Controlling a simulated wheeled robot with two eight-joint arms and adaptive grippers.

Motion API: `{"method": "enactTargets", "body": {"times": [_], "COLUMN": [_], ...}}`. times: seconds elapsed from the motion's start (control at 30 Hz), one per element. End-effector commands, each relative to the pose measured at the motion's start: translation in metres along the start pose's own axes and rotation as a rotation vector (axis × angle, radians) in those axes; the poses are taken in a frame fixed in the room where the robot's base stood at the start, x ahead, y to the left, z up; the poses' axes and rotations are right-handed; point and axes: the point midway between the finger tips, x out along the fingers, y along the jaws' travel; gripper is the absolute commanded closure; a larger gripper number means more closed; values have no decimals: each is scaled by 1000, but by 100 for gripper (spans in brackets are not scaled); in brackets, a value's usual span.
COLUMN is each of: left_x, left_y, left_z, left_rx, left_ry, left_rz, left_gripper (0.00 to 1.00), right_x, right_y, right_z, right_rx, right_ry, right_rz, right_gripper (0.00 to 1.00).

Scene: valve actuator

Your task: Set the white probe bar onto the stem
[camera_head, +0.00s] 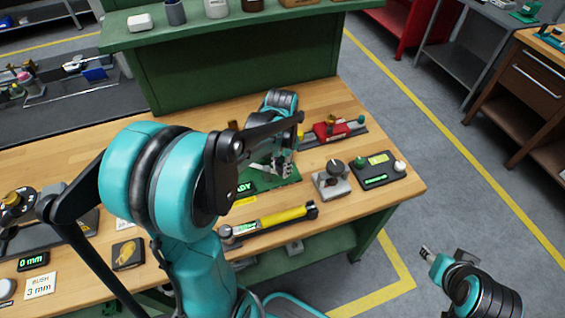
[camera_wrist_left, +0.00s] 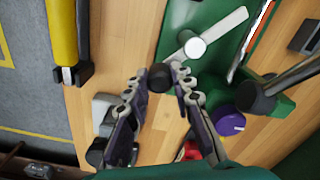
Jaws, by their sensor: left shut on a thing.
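The white probe bar (camera_wrist_left: 226,28) shows in the left wrist view as a pale flat bar with a round white disc (camera_wrist_left: 195,47) at its middle. A dark cylinder (camera_wrist_left: 160,76) is at its near end, between my left fingertips. My left gripper (camera_wrist_left: 164,73) is shut on the bar at this end. The bar is over the green fixture (camera_wrist_left: 210,14); I cannot tell whether it touches. No separate stem can be made out. In the head view my left gripper (camera_head: 273,164) is above the green fixture (camera_head: 289,181), partly hidden by my arm. My right gripper (camera_head: 442,261) is low at the right, off the table.
A yellow-handled tool (camera_head: 283,217) lies along the bench's front edge. A grey block with a dark knob (camera_head: 333,180), a dark control box (camera_head: 378,172) and a red device (camera_head: 330,130) stand right of the fixture. A purple knob (camera_wrist_left: 228,121) shows in the wrist view.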

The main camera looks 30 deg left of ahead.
Motion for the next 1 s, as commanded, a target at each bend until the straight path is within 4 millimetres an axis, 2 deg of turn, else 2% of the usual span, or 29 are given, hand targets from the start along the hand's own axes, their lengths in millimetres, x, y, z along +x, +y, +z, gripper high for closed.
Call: {"method": "enactTargets", "body": {"times": [0.6,1.0], "left_x": [0,0], "left_y": [4,1], "left_z": [29,41], "left_rx": [574,825], "left_ry": [-1,-1], "left_rz": [0,0], "left_gripper": [100,100], "right_x": [-8,-10], "right_y": [0,0], "right_z": [-6,-8], "right_rx": [0,0], "right_ry": [0,0], "right_rz": [0,0], "right_gripper": [60,60]}}
